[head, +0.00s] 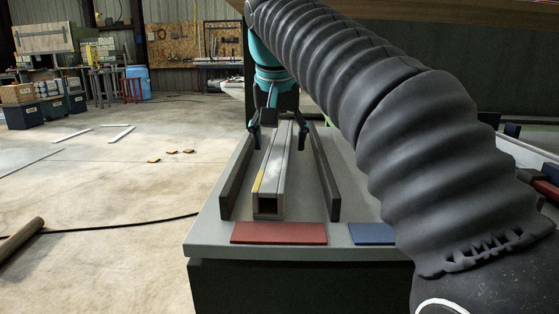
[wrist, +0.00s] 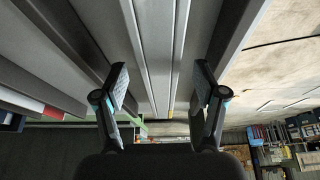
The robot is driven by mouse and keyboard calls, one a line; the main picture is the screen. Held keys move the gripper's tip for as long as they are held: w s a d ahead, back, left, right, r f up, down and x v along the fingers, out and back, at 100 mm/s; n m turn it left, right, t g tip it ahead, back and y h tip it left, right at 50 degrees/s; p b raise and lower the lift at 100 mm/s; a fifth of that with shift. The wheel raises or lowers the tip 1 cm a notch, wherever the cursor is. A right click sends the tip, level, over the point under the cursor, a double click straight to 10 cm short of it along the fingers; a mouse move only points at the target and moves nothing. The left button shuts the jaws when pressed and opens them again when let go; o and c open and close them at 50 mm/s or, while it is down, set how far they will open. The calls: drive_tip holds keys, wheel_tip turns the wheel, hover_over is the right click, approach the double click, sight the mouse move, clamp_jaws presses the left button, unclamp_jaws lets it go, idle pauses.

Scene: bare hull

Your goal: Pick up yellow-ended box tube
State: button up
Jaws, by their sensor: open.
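The box tube with yellow near its end (head: 272,172) lies lengthwise on a grey-topped bench. Its hollow square end faces the camera, and a yellow strip shows along the left top edge near that end. My gripper (head: 278,142) is at the tube's far part, with one finger to each side of it. The fingers are apart and hold nothing. In the wrist view my gripper (wrist: 160,88) is open, with the long grey tube (wrist: 157,50) running between its fingers. I cannot tell whether either finger touches the tube.
Dark rails stand left (head: 237,176) and right (head: 325,178) of the tube, with gaps between. A red plate (head: 279,233) and a blue plate (head: 371,234) lie at the bench's (head: 205,235) front edge. My arm covers the right side. Open floor lies left.

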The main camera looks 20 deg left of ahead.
sight(283, 141)
drive_tip(key=shift+x, duration=1)
clamp_jaws()
drive_tip(key=shift+r, duration=0.15)
drive_tip(key=shift+r+p, duration=0.3)
drive_tip(key=shift+r, duration=0.3)
drive_tip(key=r, duration=0.1)
drive_tip(key=r+p, duration=0.1)
drive_tip(key=r, duration=0.1)
drive_tip(key=shift+s+d+r+p, duration=0.15)
drive_tip(key=shift+d+r+p, duration=0.05)
drive_tip(key=shift+d+p, duration=0.1)
drive_tip(key=s+d+r+p, duration=0.1)
drive_tip(key=s+d+r, duration=0.3)
drive_tip(key=d, duration=0.6)
drive_tip(key=shift+w+v, duration=0.25)
drive_tip(key=shift+v, duration=0.85)
drive_tip(key=shift+r, duration=0.1)
